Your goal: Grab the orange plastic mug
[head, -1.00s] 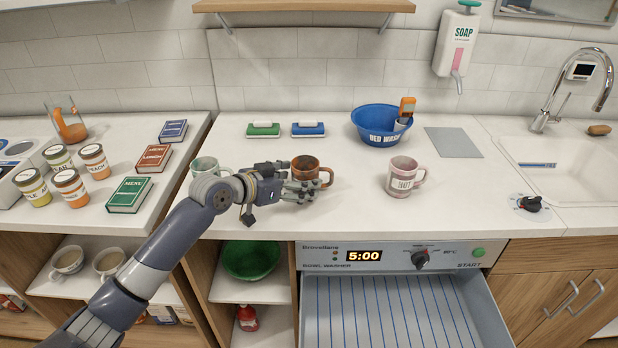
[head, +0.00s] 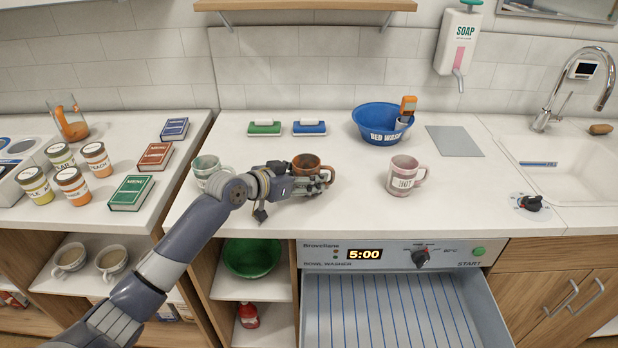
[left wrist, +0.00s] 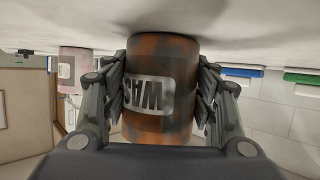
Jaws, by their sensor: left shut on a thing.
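The orange-brown mug (head: 307,161) stands upright on the white counter, its handle to the right. In the left wrist view the mug (left wrist: 161,70) fills the middle, mottled orange and grey-brown, with a pale label that appears upside down. My left gripper (head: 312,181) reaches it from the front left and hides its lower part in the head view. In the left wrist view the fingers (left wrist: 161,95) lie on both sides of the mug, shut on it. Its base still appears to meet the counter. My right gripper is not in view.
A pink mug (head: 402,175) stands to the right and a pale green mug (head: 207,167) is to the left, close to my arm. A blue bowl (head: 379,124) and two brushes, green (head: 264,128) and blue (head: 309,128), are behind. An open washer drawer (head: 390,310) is below.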

